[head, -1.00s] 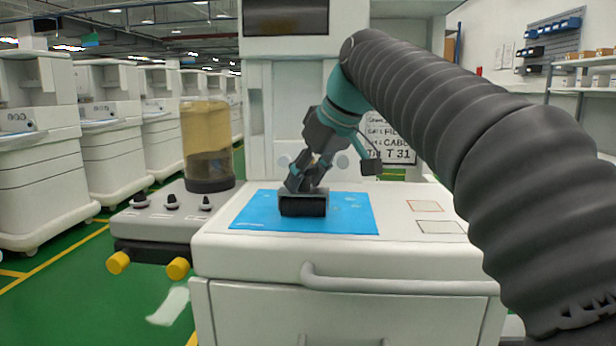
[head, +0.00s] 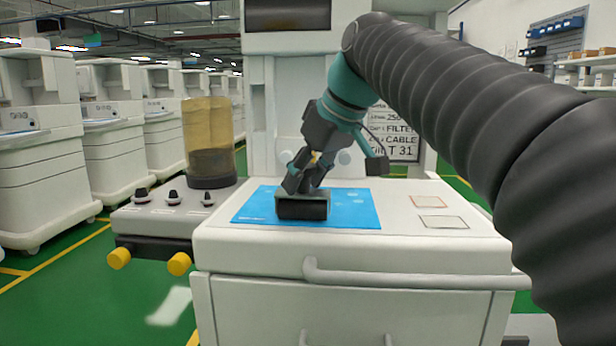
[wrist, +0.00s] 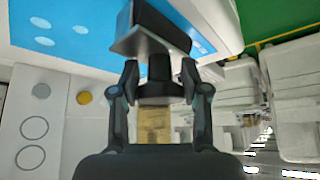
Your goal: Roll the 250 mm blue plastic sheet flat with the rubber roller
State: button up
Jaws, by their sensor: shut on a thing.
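The blue plastic sheet (head: 355,207) lies on the white cart top, with pale spots on its right part, which also show in the wrist view (wrist: 90,25). The black rubber roller (head: 302,206) rests on the sheet, left of its middle and near its front edge. My gripper (head: 303,181) is above and behind the roller, shut on its holder. In the wrist view my gripper (wrist: 160,88) has a finger on each side of the roller's dark mount, and the roller (wrist: 150,35) is beyond the fingertips. The sheet under the roller is hidden.
The cart top (head: 460,240) is bare to the right except for two outlined rectangles (head: 440,213). A canister (head: 209,140) and knobs (head: 173,197) stand on a side unit at left. A front handle (head: 400,278) runs along the cart. A printed sign (head: 395,135) is behind.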

jog(key=shift+s, duration=0.1)
notch_tip(320, 180, up, 5)
jog(key=p, duration=0.5)
jog(key=shift+r, duration=0.1)
jog(key=shift+d, duration=0.1)
dwell(0.4)
